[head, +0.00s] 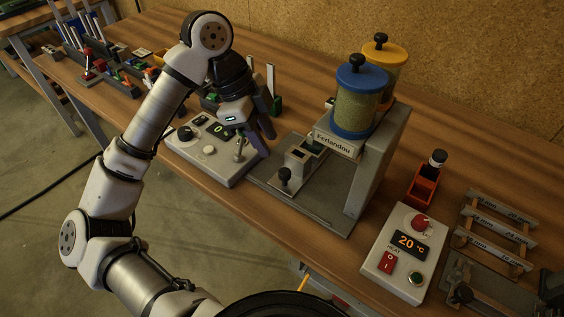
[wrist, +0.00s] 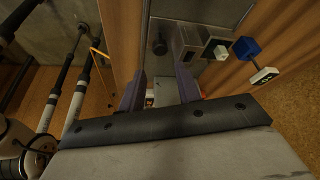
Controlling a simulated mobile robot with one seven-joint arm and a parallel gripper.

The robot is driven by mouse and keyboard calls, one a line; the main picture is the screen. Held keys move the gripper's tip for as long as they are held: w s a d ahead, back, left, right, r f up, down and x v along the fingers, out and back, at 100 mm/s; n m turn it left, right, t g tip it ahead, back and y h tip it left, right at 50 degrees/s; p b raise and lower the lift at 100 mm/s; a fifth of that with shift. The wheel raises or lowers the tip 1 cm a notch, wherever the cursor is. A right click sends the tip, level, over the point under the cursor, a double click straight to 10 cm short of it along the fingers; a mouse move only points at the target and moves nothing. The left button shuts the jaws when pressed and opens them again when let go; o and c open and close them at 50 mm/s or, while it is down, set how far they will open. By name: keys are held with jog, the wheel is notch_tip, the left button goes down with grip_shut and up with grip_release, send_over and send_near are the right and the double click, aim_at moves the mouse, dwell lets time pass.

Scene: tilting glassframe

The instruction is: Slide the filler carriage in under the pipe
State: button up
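The filler carriage (head: 297,162) is a small grey block with a dark top recess. It sits on a grey base plate (head: 312,213) in front of the filler stand (head: 382,165), with a black knob (head: 284,174) at its near end. The pipe is not clearly visible under the stand's head. My gripper (head: 265,132) hangs over the control box left of the carriage, apart from the knob. In the wrist view my gripper (wrist: 160,92) shows two fingers with an empty gap between them. The knob (wrist: 158,47) and carriage (wrist: 186,44) lie beyond the fingers there.
The control box (head: 216,150) has a lever and a green display. Blue-lidded (head: 357,98) and yellow-lidded (head: 384,62) jars top the stand. A heater box (head: 404,254) reading 20 °C and an orange holder (head: 423,186) stand right. Bare table lies in front of the base plate.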

aim_at(284, 171)
jog(key=p+x, duration=0.1)
jog(key=x, duration=0.8)
jog(key=shift+r, duration=0.1)
jog(key=shift+d, duration=0.1)
grip_shut()
